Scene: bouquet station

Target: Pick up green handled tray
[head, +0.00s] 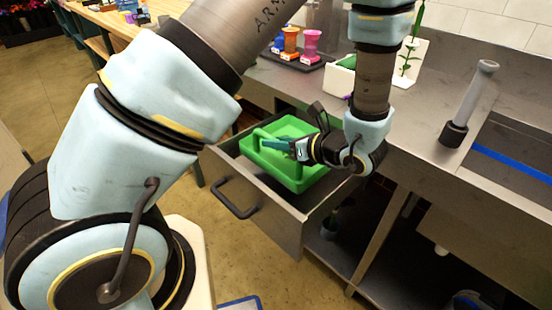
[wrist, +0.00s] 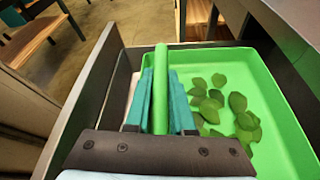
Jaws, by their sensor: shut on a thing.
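The green handled tray (head: 316,177) sits in an open metal drawer below the counter in the head view. It also shows in the wrist view (wrist: 285,105), with several green leaves (wrist: 240,108) lying inside it. Its green handle (wrist: 161,75) runs between the two teal fingers of my gripper (wrist: 161,100). My gripper also shows in the head view (head: 290,147), reaching in from the right over the tray. It is shut on the handle. The tray looks level and within the drawer walls; I cannot tell whether it touches the drawer floor.
The drawer (head: 283,217) stands pulled out, with a dark handle (head: 236,198) on its front. Open floor lies in front of the drawer.

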